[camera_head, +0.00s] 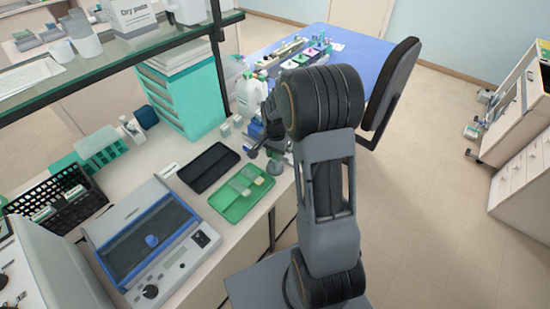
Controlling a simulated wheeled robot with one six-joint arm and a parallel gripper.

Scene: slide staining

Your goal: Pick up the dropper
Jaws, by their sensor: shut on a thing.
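My gripper (264,153) is partly hidden behind my own arm. It is low over the bench, just beyond the right end of the green tray. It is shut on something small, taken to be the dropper. The dropper itself is too small and too hidden to make out. The green tray (229,211) lies near the bench's front edge with small pale pieces in it.
A dark tray (208,167) lies beside the green one. A water bath (150,238) with a blue rim stands at lower left. White bottles (249,95) and a teal drawer unit (190,95) stand behind. A glass shelf (115,58) overhangs the left. A chair (391,85) stands right.

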